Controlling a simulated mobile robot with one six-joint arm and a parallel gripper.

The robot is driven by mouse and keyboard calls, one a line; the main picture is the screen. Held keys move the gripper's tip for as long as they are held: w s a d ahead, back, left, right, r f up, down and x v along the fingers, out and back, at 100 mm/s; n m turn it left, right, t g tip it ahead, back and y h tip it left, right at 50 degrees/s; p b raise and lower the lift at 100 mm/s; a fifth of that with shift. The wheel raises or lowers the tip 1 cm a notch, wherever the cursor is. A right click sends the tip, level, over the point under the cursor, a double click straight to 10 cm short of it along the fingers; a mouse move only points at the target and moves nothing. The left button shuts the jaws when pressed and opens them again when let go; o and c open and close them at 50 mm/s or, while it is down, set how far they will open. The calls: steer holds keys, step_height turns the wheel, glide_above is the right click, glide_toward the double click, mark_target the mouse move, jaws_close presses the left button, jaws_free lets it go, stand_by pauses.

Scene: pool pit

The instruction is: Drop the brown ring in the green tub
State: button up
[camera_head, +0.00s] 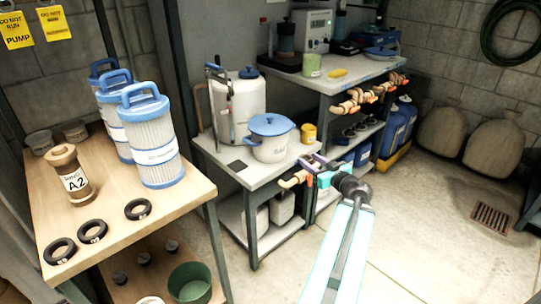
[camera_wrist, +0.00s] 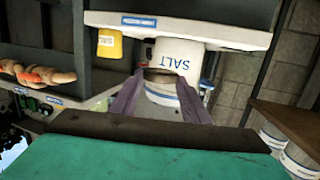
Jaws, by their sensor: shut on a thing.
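My gripper (camera_head: 308,165) is in front of the white cart in the head view, its purple fingers pointing left. In the wrist view its two fingers (camera_wrist: 158,82) close on a small brownish ring (camera_wrist: 160,76), which I take to be the brown ring; only part of it shows. The green tub (camera_head: 190,283) stands open on the lower shelf of the wooden table at the left. It is well below and left of my gripper and partly cut off by the frame.
The wooden table (camera_head: 160,203) holds blue-capped filters (camera_head: 155,140), a tan A2 cylinder (camera_head: 73,175) and black rings (camera_head: 92,231). The cart (camera_head: 225,160) carries a lidded white pot (camera_head: 270,143) and a yellow cup (camera_head: 308,133). Floor at the right is open.

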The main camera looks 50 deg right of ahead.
steer(key=shift+w+f+b, duration=0.4)
steer(key=shift+w+f, duration=0.1)
steer(key=shift+f, duration=0.2)
steer(key=shift+w, duration=0.1)
glide_above(299, 154)
steer(key=shift+f, duration=0.7)
stand_by(0.3)
steer(key=shift+f, duration=1.75)
steer(key=shift+f+b, duration=0.15)
steer(key=shift+b, duration=0.15)
